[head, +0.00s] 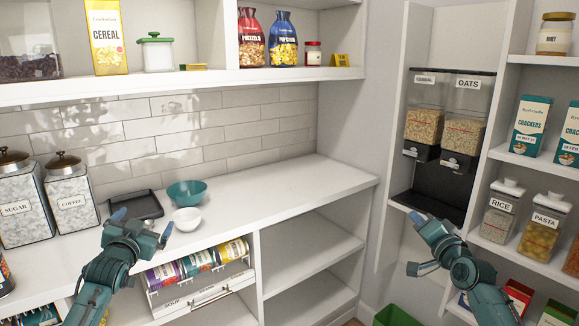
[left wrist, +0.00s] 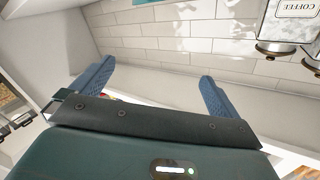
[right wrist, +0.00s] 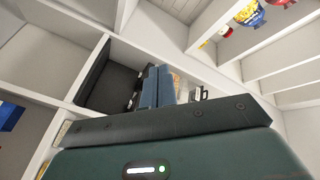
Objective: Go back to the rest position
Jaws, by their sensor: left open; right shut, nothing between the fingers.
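My left gripper (head: 143,222) is open and empty, raised in front of the counter in the head view. Its two blue fingers stand wide apart in the left wrist view (left wrist: 155,85), with nothing between them. My right gripper (head: 417,240) is in front of the cereal dispenser at the right of the head view. In the right wrist view its blue fingers (right wrist: 158,85) are together, with nothing held.
A counter (head: 270,195) carries a teal bowl (head: 187,192), a white bowl (head: 187,220), a black tray (head: 136,206) and canisters (head: 72,195). A rack of cans (head: 200,270) sits below. The dispenser (head: 438,140) and stocked shelves stand right. The right counter is clear.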

